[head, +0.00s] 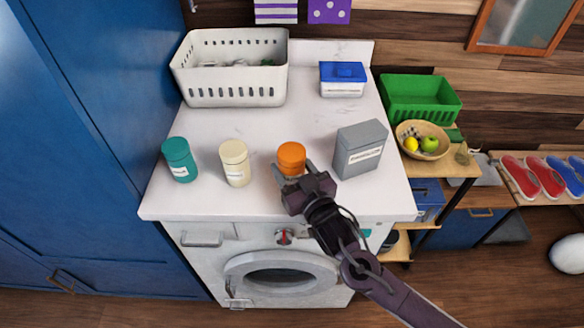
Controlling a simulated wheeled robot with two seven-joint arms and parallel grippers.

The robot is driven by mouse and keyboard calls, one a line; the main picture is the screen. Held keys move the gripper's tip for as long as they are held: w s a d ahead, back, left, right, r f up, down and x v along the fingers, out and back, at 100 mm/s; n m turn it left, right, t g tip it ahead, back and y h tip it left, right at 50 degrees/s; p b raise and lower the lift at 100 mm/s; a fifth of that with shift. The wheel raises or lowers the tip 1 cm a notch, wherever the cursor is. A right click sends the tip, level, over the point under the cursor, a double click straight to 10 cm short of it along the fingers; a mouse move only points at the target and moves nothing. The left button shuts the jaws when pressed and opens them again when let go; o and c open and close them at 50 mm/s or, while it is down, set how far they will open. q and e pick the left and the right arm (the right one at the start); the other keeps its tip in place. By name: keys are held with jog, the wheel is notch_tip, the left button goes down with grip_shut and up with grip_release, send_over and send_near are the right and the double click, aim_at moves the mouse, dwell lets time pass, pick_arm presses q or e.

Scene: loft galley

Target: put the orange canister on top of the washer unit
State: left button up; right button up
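The orange canister (291,154) stands upright at the front of the white top of the washer unit (215,205), in the head view. My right gripper (292,171) reaches in from the lower right, its fingers spread to either side of the canister's lower part. The gripper hides the canister's base. I cannot tell whether the fingers press on it or stand just clear. My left gripper is not in view.
A cream canister (234,164) and a teal canister (180,160) stand to the left. A grey box (361,148) stands close on the right. A white basket (230,85) and a blue-lidded tub (342,79) are at the back. The middle of the top is clear.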

jog(key=shift+f, duration=0.35)
jog(key=shift+f, duration=0.15)
jog(key=o, duration=1.1)
jog(key=b+v, duration=0.2)
jog(key=v, duration=1)
